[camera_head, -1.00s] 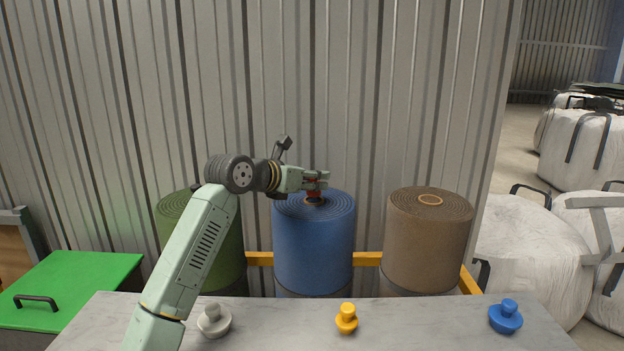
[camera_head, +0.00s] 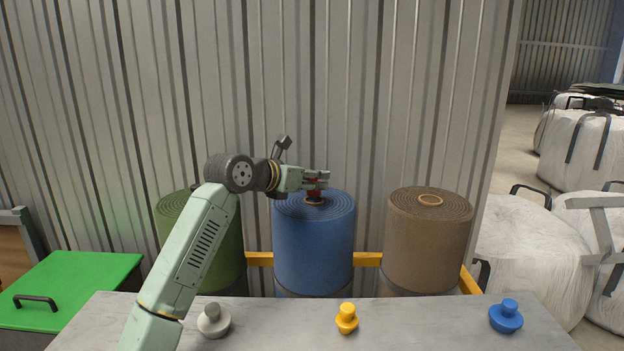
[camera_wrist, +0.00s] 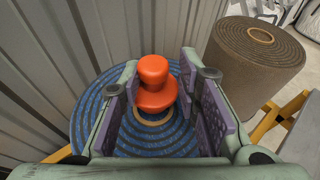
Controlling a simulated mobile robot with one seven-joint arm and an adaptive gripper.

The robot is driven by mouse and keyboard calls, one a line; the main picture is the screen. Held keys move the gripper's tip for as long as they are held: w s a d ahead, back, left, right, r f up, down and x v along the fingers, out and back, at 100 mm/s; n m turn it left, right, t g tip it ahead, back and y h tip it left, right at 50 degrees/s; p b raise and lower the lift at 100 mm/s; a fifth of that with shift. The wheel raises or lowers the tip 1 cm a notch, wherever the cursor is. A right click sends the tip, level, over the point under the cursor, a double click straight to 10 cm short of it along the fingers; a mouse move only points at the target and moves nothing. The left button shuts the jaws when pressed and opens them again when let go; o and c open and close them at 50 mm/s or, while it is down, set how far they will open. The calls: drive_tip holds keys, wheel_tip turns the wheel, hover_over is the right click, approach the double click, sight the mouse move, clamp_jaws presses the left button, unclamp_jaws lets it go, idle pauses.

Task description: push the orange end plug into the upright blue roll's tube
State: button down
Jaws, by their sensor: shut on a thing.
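The orange end plug (camera_wrist: 155,97) has a rounded knob above a wider flange. My gripper (camera_head: 317,181) is shut on it and holds it over the top of the upright blue roll (camera_head: 313,245). In the head view only a small red-orange part of the plug (camera_head: 313,188) shows among the fingers. The roll's tube mouth (camera_wrist: 152,121) shows as a tan ring just below the flange. I cannot tell whether the plug's lower end is inside the tube; the flange hides it.
A green roll (camera_head: 222,240) stands left of the blue one, partly behind my arm, and a brown roll (camera_head: 428,245) stands right. A grey plug (camera_head: 214,320), a yellow plug (camera_head: 346,319) and a blue plug (camera_head: 505,316) sit on the tabletop (camera_head: 420,325). A corrugated wall (camera_head: 330,90) rises close behind.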

sight(311, 193)
drive_tip(key=shift+f+b, duration=1.4)
drive_tip(key=shift+f, duration=0.35)
drive_tip(key=c, duration=1.1)
unclamp_jaws()
drive_tip(key=shift+f, duration=0.1)
drive_tip(key=v, duration=1.2)
drive_tip(key=shift+s+d, duration=0.15)
